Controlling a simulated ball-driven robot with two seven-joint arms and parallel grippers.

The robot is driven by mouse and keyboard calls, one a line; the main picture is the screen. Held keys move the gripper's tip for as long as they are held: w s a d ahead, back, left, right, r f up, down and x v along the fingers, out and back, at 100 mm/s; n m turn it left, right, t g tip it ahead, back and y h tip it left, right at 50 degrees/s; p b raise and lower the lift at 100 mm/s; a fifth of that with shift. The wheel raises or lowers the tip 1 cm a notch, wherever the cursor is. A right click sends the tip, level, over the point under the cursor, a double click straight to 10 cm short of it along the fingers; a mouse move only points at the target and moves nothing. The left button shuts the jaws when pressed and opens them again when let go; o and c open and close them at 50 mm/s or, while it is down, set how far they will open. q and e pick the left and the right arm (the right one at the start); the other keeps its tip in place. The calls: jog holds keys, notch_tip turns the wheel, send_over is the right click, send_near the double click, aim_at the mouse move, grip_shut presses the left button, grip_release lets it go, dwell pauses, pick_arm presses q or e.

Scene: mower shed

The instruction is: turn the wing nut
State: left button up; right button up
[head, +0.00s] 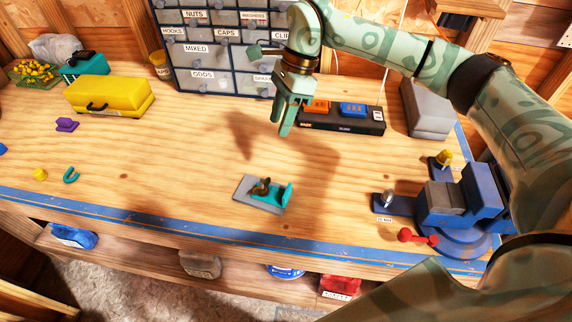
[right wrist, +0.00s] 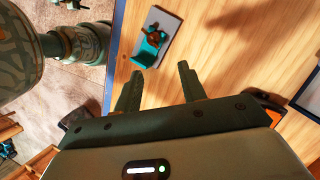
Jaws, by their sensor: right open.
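A bronze-brown wing nut (head: 262,187) sits at a teal bracket (head: 284,196) on a small grey plate (head: 245,190), in the middle of the bench near its front edge. In the right wrist view the wing nut (right wrist: 154,38) shows beyond the fingertips, next to the teal bracket (right wrist: 146,57). My right gripper (head: 281,128) points down, open and empty, above the bench and behind the plate. In the right wrist view its two fingers (right wrist: 159,70) stand apart with nothing between them. My left gripper is not in view.
A blue vise (head: 455,212) with a red-knobbed handle stands at the right. A drawer cabinet (head: 215,50) and a black tray (head: 345,123) stand behind my right gripper. A yellow toolbox (head: 110,96) is at the back left. The bench around the plate is clear.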

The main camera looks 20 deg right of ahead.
jog(key=n, duration=0.6)
send_near(263, 184)
notch_tip(263, 184, down, 2)
jog(key=shift+g, duration=0.3)
jog(key=x, duration=0.6)
jog(key=shift+w+a+f, duration=0.2)
jog(key=shift+w, duration=0.15)
jog(key=shift+s+a+f, duration=0.1)
jog(key=shift+a+f, duration=0.1)
jog(key=shift+f, duration=0.25)
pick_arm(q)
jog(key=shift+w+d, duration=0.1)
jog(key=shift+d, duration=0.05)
pick_arm(e)
jog(key=shift+c, duration=0.3)
grip_shut()
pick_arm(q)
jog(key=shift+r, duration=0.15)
